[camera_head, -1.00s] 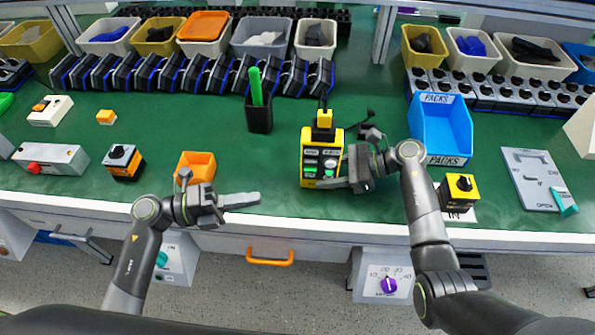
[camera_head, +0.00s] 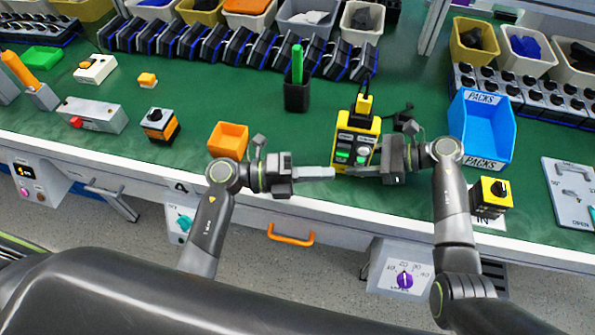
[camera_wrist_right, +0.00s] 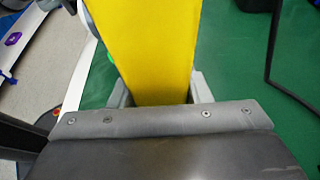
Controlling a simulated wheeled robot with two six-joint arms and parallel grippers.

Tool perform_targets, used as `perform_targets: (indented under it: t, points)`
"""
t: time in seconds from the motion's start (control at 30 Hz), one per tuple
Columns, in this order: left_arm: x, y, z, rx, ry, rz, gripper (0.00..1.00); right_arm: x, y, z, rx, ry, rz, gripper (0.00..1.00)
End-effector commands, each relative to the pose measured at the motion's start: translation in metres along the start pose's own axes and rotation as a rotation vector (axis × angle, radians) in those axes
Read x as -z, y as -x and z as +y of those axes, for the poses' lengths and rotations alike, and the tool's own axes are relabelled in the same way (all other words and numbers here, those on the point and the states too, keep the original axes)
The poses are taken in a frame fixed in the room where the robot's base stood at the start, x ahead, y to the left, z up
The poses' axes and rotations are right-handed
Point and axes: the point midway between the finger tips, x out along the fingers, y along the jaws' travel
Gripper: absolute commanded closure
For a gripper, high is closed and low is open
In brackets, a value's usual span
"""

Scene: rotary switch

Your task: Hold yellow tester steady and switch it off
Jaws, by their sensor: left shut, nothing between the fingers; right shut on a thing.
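The yellow tester (camera_head: 357,138) stands upright near the bench's front edge. Its dark front panel carries labels, a green button and other controls. A yellow plug with a black cable is on its top. My right gripper (camera_head: 379,168) is shut on the tester's right side. In the right wrist view the tester's yellow body (camera_wrist_right: 155,45) sits between the grey fingers (camera_wrist_right: 160,92). My left gripper (camera_head: 334,173) is shut and empty, its tips pointing right, close to the tester's lower left front. I cannot tell whether they touch it.
A black cup (camera_head: 297,96) with a green stick stands behind left, an orange bin (camera_head: 228,139) to the left. A blue PACKS bin (camera_head: 481,128) and a small yellow-black knob box (camera_head: 490,196) are to the right. Green bench between is mostly clear.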

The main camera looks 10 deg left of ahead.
Motion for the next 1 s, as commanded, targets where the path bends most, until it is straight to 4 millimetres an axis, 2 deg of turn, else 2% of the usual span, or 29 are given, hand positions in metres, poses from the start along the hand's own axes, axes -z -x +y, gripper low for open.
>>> perform_targets:
  t: [0.07,0.2,0.4,0.83,1.0]
  points:
    - [0.0,-0.015,-0.001,0.006,0.002,0.0,1.0,0.001,0.0,0.0,0.0,-0.001,0.001,0.8]
    - [-0.021,-0.018,0.0,-0.002,-0.003,0.003,1.0,0.001,0.0,0.0,0.0,-0.001,0.001,0.8]
    - [-0.036,-0.021,0.0,-0.001,0.0,0.001,1.0,0.001,0.0,0.0,0.0,-0.001,0.001,0.8]
    - [-0.039,-0.021,0.0,-0.001,0.004,0.001,1.0,0.001,0.0,0.0,0.0,-0.001,0.001,0.8]
    - [-0.045,-0.023,-0.002,-0.02,0.074,0.001,1.0,0.001,0.0,0.0,0.0,-0.001,0.001,0.8]
